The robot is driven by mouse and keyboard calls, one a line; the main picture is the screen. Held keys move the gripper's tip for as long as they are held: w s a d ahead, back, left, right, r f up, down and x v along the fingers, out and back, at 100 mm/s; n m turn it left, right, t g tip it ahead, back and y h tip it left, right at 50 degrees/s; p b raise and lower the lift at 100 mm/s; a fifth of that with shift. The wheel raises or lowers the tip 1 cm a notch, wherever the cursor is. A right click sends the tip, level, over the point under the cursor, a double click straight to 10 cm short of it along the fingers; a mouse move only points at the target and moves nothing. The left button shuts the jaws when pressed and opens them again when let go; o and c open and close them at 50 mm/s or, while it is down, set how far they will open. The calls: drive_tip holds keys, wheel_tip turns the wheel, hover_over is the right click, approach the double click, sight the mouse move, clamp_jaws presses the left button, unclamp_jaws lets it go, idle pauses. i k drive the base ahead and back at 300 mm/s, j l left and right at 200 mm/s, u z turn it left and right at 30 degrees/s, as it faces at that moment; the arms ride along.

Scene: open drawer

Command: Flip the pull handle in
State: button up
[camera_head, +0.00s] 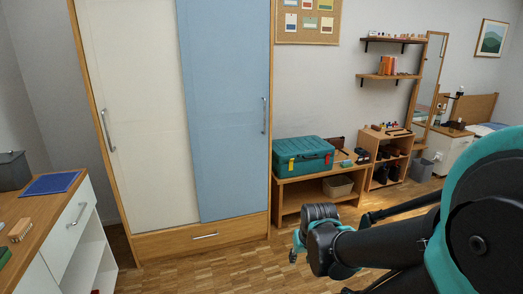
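Several bar-shaped pull handles show; I cannot tell which one the task means. A silver handle (205,236) is on the low wooden drawer (165,243) under the wardrobe, which looks shut. Another handle (77,215) is on the white drawer front (70,227) of the cabinet at left. Two upright handles are on the wardrobe's cream door (107,130) and blue door (264,116). My gripper (296,246) is at the end of my dark arm, low and right of centre. It appears apart from every handle. Its fingers are small and partly hidden, so their opening is unclear.
A teal case (303,155) stands on a low wooden bench (278,192) right of the wardrobe. A small shelf unit (367,142) is beyond it. At left, the wooden counter (28,205) holds a blue mat (52,183) and a grey box (13,171). Parquet floor (205,270) before the wardrobe is clear.

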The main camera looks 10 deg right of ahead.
sight(342, 151)
drive_tip(key=i+l+z, duration=0.1)
drive_tip(key=i+z, duration=0.25)
drive_tip(key=i, duration=0.3)
drive_tip(key=i+z, duration=0.4)
drive_tip(key=i, duration=0.3)
drive_tip(key=i+j+z, duration=0.35)
drive_tip(key=i, duration=0.3)
drive_tip(key=i+l+z, duration=0.1)
drive_tip(key=i, duration=0.6)
drive_tip(key=i+l+z, duration=0.1)
drive_tip(key=i, duration=0.6)
drive_tip(key=i+l+u, duration=0.2)
drive_tip(key=i+u, duration=0.3)
drive_tip(key=i+l+u, duration=0.45)
drive_tip(key=i+l, duration=0.05)
drive_tip(key=i, duration=0.1)
